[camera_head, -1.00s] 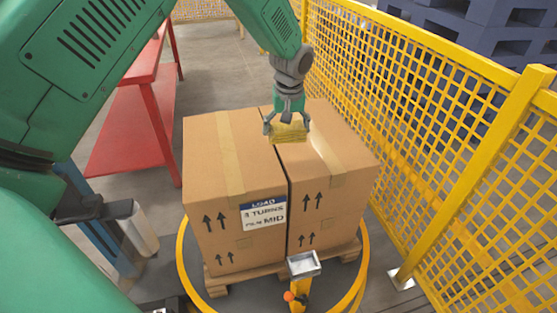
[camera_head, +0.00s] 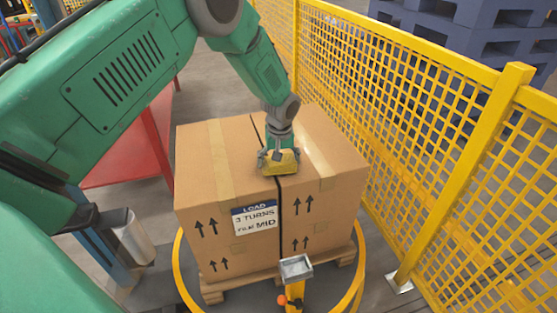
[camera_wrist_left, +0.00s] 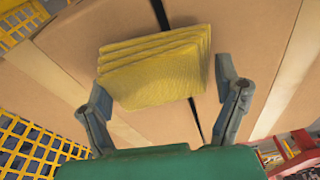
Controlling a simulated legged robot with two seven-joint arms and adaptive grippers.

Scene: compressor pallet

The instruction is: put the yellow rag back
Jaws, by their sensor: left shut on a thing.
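The yellow rag (camera_head: 283,163) is a folded, layered cloth. My left gripper (camera_head: 278,158) is shut on it, just over the top of the cardboard boxes, near the gap between them. I cannot tell whether the rag touches the boxes. In the left wrist view the rag (camera_wrist_left: 155,70) sits between the two fingers of the left gripper (camera_wrist_left: 165,95), with the boxes and the dark gap behind it. My right gripper is not in view.
Two cardboard boxes (camera_head: 215,170) stand on a wooden pallet (camera_head: 240,286) inside a yellow ring (camera_head: 179,262). Yellow mesh fencing (camera_head: 420,120) runs close along the right. A red bench (camera_head: 130,160) stands at the left. An orange button (camera_head: 282,299) is by the post.

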